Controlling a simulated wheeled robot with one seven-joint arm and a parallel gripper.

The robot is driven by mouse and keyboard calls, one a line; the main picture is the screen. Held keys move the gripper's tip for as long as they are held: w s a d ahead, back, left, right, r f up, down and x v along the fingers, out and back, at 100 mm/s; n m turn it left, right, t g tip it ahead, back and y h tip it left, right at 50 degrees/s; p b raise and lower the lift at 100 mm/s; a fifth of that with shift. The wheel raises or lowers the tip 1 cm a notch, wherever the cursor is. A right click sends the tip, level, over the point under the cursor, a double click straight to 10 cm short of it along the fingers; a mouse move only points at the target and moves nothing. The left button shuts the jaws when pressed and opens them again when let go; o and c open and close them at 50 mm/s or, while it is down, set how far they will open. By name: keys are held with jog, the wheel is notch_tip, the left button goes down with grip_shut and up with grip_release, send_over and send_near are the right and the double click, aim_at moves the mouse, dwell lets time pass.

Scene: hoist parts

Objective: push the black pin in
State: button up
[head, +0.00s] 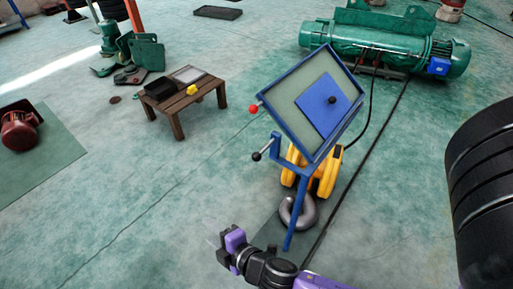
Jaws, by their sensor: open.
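A tilted board (300,112) with a blue frame stands on a blue post. A pin with a black ball end (257,156) sticks out to the left, low on the stand's left side. A pin with a red ball end (253,108) sticks out higher up on the same side. A small black knob (332,100) sits on the blue panel on the board's face. My gripper (226,244), with purple fingers, is open at the bottom centre. It is below and left of the black-ended pin, apart from it. How deep the pin sits cannot be told.
A yellow hoist block (326,170) with a grey hook (298,212) is behind and beside the post. A low wooden table (177,112) stands to the left. A large black cylinder (485,180) is at right. Floor between table and gripper is clear.

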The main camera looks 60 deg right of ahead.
jog(key=w+d+r+n+g+h+p, duration=0.1)
jog(key=w+d+n+g+h+p, duration=0.1)
jog(key=w+d+n+h, duration=0.35)
jog(key=n+g+h, duration=0.3)
jog(key=g+h, duration=0.5)
jog(key=h, duration=0.1)
send_near(255, 159)
jog(key=d, duration=0.4)
jog(key=shift+w+d+r+n+p, duration=0.15)
jog(key=shift+d+n+p, duration=0.1)
jog(key=shift+d+p, duration=0.1)
jog(key=d, duration=0.4)
jog(key=w+d+p, duration=0.1)
jog(key=d, duration=0.1)
jog(key=shift+d, duration=0.3)
